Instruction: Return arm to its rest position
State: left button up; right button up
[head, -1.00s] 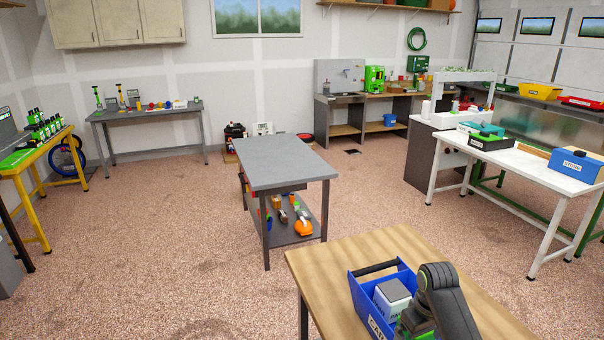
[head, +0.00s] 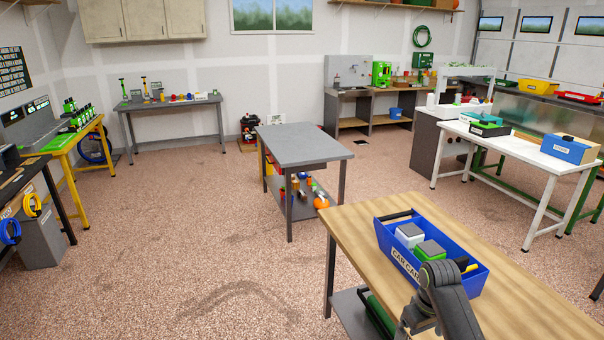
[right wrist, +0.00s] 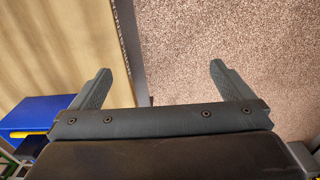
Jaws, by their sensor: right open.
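My right arm (head: 445,300) comes up from the bottom edge of the head view, over the near edge of the wooden table (head: 360,235) and in front of the blue tote's near right part. In the right wrist view my right gripper (right wrist: 160,70) is open, with nothing between its two fingers. It points down over the table edge and the speckled floor. The blue tote (head: 402,262), labelled "CAR CARE", stands on the table and holds a grey-white box (head: 409,234) and a green box (head: 430,252). Part of it shows in the right wrist view (right wrist: 35,114). My left gripper is not in view.
A grey cart (head: 300,147) with items on its lower shelf stands beyond the table. A white bench (head: 520,152) stands at the right, a yellow bench (head: 65,143) and a dark bench (head: 30,190) at the left. The floor (head: 200,240) at centre left is clear.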

jog(key=s+d+f+m+b, duration=0.1)
jog(key=s+f, duration=0.4)
jog(key=f, duration=0.6)
jog(key=s+d+f+m+b, duration=0.1)
jog(key=s+d+f, duration=0.1)
jog(key=s+f, duration=0.6)
jog(key=s+d+f+m+b, duration=0.1)
jog(key=s+f, duration=0.2)
jog(key=f, duration=1)
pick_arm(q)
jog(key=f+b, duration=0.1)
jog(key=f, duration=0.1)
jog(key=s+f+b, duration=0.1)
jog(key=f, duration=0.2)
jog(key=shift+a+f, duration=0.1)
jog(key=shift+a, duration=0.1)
pick_arm(e)
jog(key=s+f, duration=0.5)
jog(key=s, duration=0.6)
jog(key=s+f+m, duration=0.1)
jog(key=s+f, duration=0.4)
jog(key=s, duration=0.5)
jog(key=s+a+f+t+h, duration=0.1)
jog(key=s+f, duration=0.4)
jog(key=s, duration=0.6)
jog(key=shift+s+f, duration=0.25)
jog(key=shift+s, duration=0.05)
